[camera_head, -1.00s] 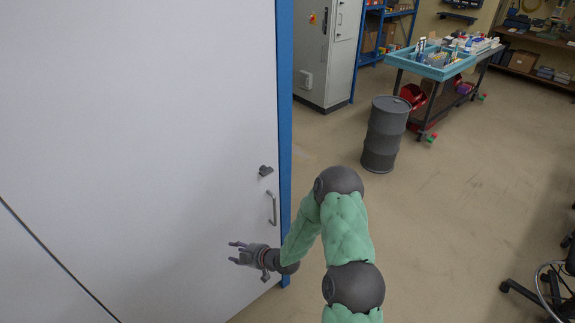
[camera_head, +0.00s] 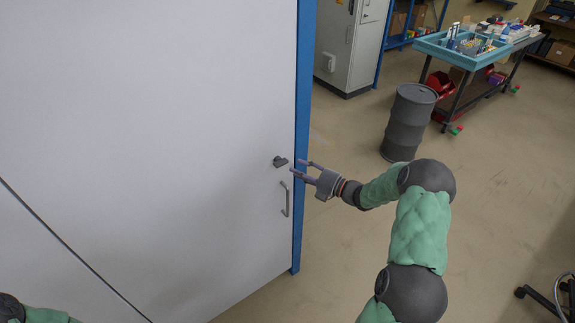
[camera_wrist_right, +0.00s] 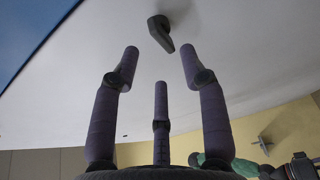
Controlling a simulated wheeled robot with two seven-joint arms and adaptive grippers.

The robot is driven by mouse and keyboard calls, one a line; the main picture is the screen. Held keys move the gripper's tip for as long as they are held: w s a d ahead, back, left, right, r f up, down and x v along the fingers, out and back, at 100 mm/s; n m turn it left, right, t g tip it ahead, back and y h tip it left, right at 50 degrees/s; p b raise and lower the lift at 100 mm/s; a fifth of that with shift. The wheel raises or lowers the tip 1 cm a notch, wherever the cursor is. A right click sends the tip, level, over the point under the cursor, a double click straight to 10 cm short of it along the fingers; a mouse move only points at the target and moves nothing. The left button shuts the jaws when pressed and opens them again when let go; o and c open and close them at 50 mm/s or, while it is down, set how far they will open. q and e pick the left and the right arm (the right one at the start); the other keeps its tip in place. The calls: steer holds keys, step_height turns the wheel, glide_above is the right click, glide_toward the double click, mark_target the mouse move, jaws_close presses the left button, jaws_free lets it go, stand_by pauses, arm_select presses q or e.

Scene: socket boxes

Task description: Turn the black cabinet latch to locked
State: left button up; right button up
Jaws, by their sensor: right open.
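The black cabinet latch (camera_head: 280,161) is a small dark knob near the right edge of the white cabinet door (camera_head: 150,130), above a metal bar handle (camera_head: 286,198). My right gripper (camera_head: 300,168) is just right of the latch in the head view, its fingers pointing left towards it. In the right wrist view the latch (camera_wrist_right: 161,33) shows ahead of the fingers, its lever tilted down to the right. The right gripper (camera_wrist_right: 158,62) has its three fingers spread, open and empty, apart from the latch. My left gripper is out of view.
A blue frame post (camera_head: 304,130) borders the door on the right. A grey drum (camera_head: 409,120) and a cart with a blue tray (camera_head: 437,50) stand farther back. A chair base (camera_head: 545,300) is at the lower right. The floor between is clear.

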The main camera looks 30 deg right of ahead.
mark_target(284, 164)
steer(key=shift+x, duration=2.8)
jaws_close()
